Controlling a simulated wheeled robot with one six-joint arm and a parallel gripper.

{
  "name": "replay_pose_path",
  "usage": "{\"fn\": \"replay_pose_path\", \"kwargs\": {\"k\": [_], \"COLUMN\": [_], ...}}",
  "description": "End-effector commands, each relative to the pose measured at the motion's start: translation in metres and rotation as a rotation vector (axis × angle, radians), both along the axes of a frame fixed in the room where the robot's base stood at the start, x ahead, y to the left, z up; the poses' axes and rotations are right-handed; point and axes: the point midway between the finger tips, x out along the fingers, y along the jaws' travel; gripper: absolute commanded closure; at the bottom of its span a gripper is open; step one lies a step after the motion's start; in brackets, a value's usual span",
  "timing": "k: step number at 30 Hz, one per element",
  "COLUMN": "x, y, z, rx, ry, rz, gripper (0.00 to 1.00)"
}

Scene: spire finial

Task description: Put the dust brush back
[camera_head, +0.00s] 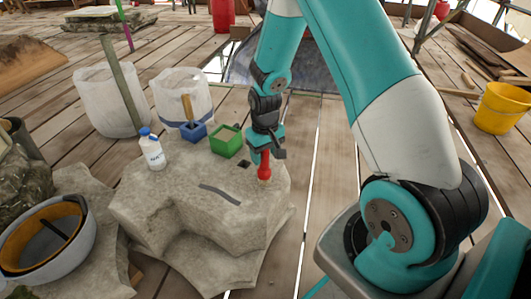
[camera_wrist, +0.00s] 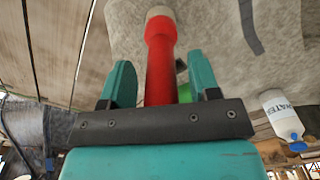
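A red tool with a pale end (camera_wrist: 160,55), probably the dust brush, stands on the grey stone block. It also shows in the head view (camera_head: 264,169), upright near the block's right side. My gripper (camera_head: 265,152) is above it, pointing down. In the wrist view the two teal fingers of my gripper (camera_wrist: 162,68) are on either side of the red tool, with a gap showing on both sides. A blue holder (camera_head: 194,132) with a wooden-handled tool (camera_head: 187,107) in it and an open green box (camera_head: 225,142) stand on the block's far side.
A white water bottle (camera_head: 152,150) stands on the block (camera_head: 150,205), left of the blue holder. A dark strip (camera_head: 218,194) lies on the block. White sacks (camera_head: 108,100) are behind, a grey helmet (camera_head: 50,258) lies at left, and a yellow bucket (camera_head: 500,108) stands at right.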

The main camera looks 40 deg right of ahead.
Motion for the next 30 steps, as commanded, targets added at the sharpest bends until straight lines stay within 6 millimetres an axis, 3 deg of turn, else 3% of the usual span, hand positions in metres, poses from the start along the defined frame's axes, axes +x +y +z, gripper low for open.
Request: {"fn": "replay_pose_path", "kwargs": {"k": [11, 24, 30], "x": [0.0, 0.0, 0.0], "y": [0.0, 0.0, 0.001], "z": [0.01, 0.101, 0.122], "rx": [0.0, 0.0, 0.001], "ry": [-0.001, -0.002, 0.0], "rz": [0.0, 0.0, 0.002], "gripper": [0.43, 0.43, 0.43]}}
